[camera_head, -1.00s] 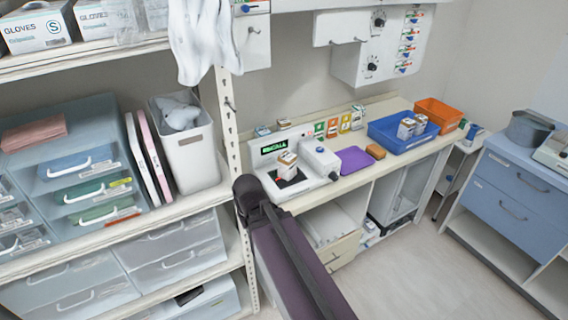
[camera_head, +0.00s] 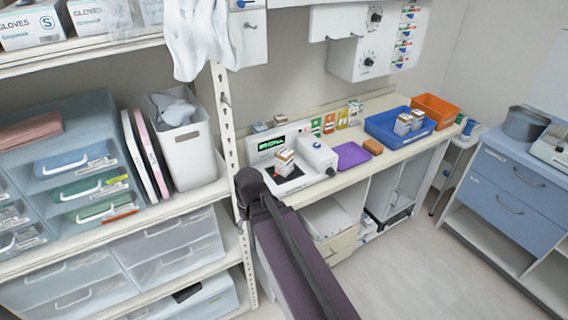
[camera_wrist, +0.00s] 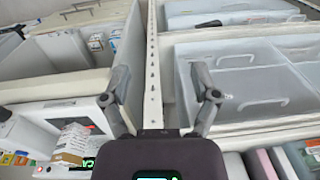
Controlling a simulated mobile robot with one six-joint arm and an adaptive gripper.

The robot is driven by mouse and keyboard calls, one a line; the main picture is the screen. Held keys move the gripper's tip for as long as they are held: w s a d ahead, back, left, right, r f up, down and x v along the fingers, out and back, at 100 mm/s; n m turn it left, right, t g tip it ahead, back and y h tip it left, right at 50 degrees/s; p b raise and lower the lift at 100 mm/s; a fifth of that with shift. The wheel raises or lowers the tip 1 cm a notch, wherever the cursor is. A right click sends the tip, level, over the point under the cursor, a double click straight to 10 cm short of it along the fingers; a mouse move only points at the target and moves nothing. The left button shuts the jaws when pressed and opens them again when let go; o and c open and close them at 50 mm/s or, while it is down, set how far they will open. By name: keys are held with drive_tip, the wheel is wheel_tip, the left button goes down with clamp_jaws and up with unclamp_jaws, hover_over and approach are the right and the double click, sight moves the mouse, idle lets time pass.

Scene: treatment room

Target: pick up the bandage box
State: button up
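A small white and brown box (camera_head: 284,160), which looks like a bandage box, stands on the dark plate of a white device with a green display (camera_head: 270,144) on the counter. It also shows at the lower left of the wrist view (camera_wrist: 72,146). Two similar small boxes (camera_head: 405,123) stand in the blue tray (camera_head: 384,137); I cannot tell which box the task means. My gripper (camera_wrist: 162,98) is open and empty, its two fingers spread in front of the shelf post. It is apart from the boxes. In the head view its fingers are hidden.
A tall shelf with drawers (camera_head: 85,170) and a white bin (camera_head: 189,158) stands at the left, its perforated post (camera_head: 229,130) close to my arm. Open floor lies at the lower right.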

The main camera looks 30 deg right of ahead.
drive_tip(key=w+d+n+t+y+b, duration=0.1)
drive_tip(key=w+d+n+t+y, duration=0.1)
drive_tip(key=w+d, duration=0.3)
drive_tip(key=n+t+y+b, duration=0.3)
drive_tip(key=t, duration=0.6)
approach(289, 153)
drive_tip(key=shift+s+d+r, duration=0.3)
drive_tip(key=shift+s+r, duration=0.1)
drive_tip(key=shift+r, duration=0.1)
drive_tip(key=b+x, duration=0.3)
drive_tip(key=x, duration=0.4)
drive_tip(key=shift+w+a+f+b, duration=0.1)
drive_tip(key=shift+w+f+b, duration=0.1)
drive_tip(key=shift+f+b, duration=0.2)
drive_tip(key=shift+w+a+f, duration=0.1)
drive_tip(key=shift+w+a, duration=0.15)
drive_tip(key=shift+w, duration=0.15)
